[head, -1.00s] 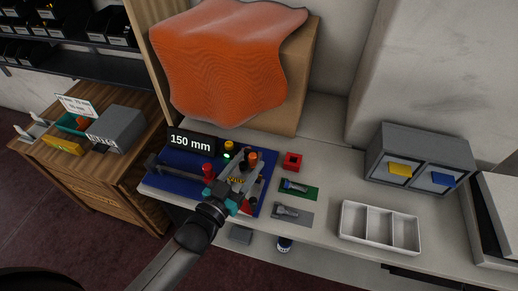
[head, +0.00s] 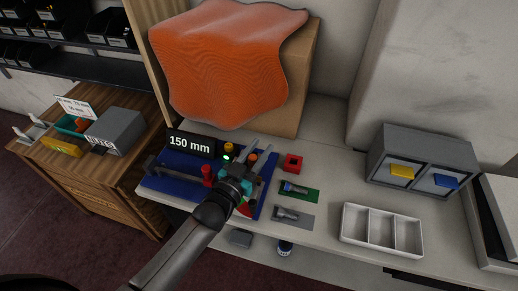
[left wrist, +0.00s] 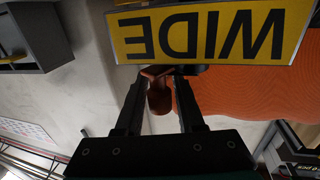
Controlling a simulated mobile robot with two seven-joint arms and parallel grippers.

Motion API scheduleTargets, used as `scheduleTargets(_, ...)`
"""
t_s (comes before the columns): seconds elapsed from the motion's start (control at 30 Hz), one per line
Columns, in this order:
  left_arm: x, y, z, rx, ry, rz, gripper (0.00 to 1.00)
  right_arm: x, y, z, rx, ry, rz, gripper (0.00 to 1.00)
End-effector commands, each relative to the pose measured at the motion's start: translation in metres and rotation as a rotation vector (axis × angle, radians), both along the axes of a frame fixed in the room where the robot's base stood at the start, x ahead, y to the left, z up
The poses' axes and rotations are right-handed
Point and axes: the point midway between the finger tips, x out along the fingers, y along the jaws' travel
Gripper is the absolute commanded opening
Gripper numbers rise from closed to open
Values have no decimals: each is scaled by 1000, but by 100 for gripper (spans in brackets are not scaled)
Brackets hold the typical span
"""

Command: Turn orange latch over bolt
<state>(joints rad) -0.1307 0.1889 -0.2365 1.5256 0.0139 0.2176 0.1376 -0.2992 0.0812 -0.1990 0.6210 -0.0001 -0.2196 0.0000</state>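My left gripper (head: 262,144) is over the right part of the blue fixture board (head: 163,182), its two fingers apart. An orange knob-like piece (head: 252,157), which may be the latch, shows between the fingers. In the left wrist view, a reddish-brown piece (left wrist: 160,97) lies between the fingers (left wrist: 164,80); a small gap seems to show on its right side. Whether it is touched is unclear. The bolt cannot be made out; my gripper and wrist cover that part of the fixture. My right gripper is not in view.
A red knob (head: 207,172) and a yellow knob (head: 229,148) stand close left of my gripper. A "150 mm" sign (head: 190,146) stands behind. A red block (head: 293,162), small mats and a white tray (head: 346,222) lie to the right. A yellow "WIDE" label (left wrist: 210,35) shows upside down.

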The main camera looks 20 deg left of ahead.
Motion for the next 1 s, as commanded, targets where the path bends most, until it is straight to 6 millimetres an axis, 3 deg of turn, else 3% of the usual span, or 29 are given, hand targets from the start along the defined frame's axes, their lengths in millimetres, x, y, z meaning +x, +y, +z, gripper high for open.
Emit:
scheduleTargets(0.07, 0, 0, 0, 0, 0, 0, 27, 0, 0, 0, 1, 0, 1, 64)
scheduleTargets(0.3, 0, 0, 0, 0, 0, 0, 0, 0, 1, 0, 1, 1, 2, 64)
scheduleTargets(0.7, 0, 0, 0, 2, -1, -8, 0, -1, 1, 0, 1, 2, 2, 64)
scheduleTargets(1.0, -3, 2, 2, 6, -7, -131, 0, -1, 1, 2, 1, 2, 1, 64)
